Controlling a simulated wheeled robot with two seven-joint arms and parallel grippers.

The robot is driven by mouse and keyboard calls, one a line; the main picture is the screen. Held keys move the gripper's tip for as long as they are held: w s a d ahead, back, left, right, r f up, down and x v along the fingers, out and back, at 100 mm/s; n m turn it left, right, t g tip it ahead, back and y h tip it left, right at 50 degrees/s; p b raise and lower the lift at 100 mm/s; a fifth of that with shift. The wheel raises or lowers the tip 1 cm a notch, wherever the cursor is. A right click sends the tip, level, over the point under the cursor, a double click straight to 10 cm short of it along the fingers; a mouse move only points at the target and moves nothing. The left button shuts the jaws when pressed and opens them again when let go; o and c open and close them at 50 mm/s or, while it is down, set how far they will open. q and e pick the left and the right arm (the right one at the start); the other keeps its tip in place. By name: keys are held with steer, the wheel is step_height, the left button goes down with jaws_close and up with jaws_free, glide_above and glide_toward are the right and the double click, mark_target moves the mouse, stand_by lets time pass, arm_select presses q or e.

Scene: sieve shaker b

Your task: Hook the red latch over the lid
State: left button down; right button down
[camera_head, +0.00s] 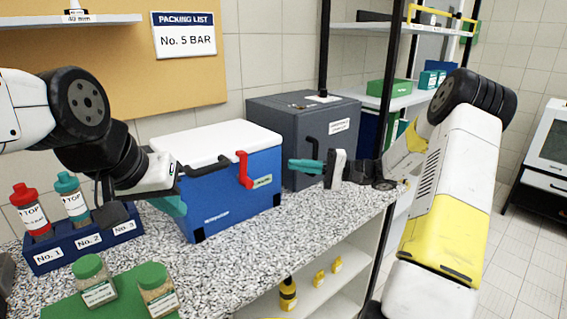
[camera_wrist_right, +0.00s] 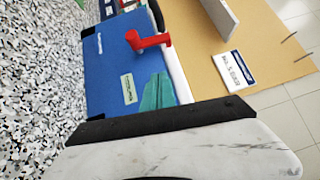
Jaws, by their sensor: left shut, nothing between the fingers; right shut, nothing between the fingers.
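The blue cooler box (camera_head: 230,190) stands on the speckled counter with its white lid (camera_head: 215,140) down. The red latch (camera_head: 244,170) is on the right part of its front, its upper end at the lid's edge; I cannot tell whether it is hooked over. My left gripper (camera_head: 174,205) is shut and empty beside the box's left end; the arm partly hides that corner.
A grey case (camera_head: 290,115) stands close behind the box on the right. A blue rack (camera_head: 80,250) with shaker bottles is at the left. Two green-lidded jars (camera_head: 92,278) stand on a green mat (camera_head: 60,307) in front.

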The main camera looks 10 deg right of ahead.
mark_target(244, 170)
steer(key=s+x, duration=0.2)
steer(key=x, duration=0.9)
steer(key=shift+s, duration=0.35)
steer(key=shift+a+r, duration=0.1)
steer(key=shift+r, duration=0.05)
steer(key=shift+s+a+r+n+h, duration=0.3)
steer(key=shift+s+a+n+h, duration=0.2)
steer(key=shift+a+n+h, duration=0.15)
